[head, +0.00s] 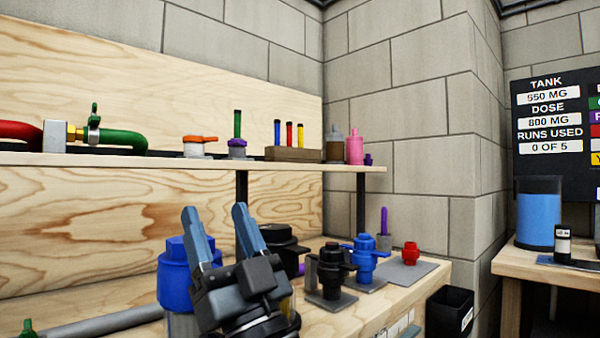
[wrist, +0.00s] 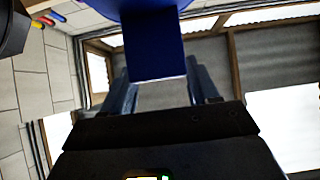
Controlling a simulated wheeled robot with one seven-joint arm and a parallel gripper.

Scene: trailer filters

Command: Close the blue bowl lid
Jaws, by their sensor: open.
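A blue bowl lid (head: 174,280) sits on top of a clear housing (head: 180,325) at the left of the lower bench in the head view. My gripper (head: 215,211) is in front of it and hides its right side. Its two blue-grey fingers point up and stand apart, with nothing seen clamped. In the wrist view a blue block (wrist: 155,50) hangs from a rounded blue body, and its lower end shows between the two fingers (wrist: 163,92). I cannot tell whether either finger touches it, or how tightly the lid sits.
A black-capped housing (head: 285,238) stands just right of my gripper. Black (head: 331,268) and blue (head: 365,258) valves and a small red cap (head: 410,253) stand further right. A shelf (head: 200,164) with pipes and bottles runs above. A black bin (head: 450,312) hangs at the bench's right edge.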

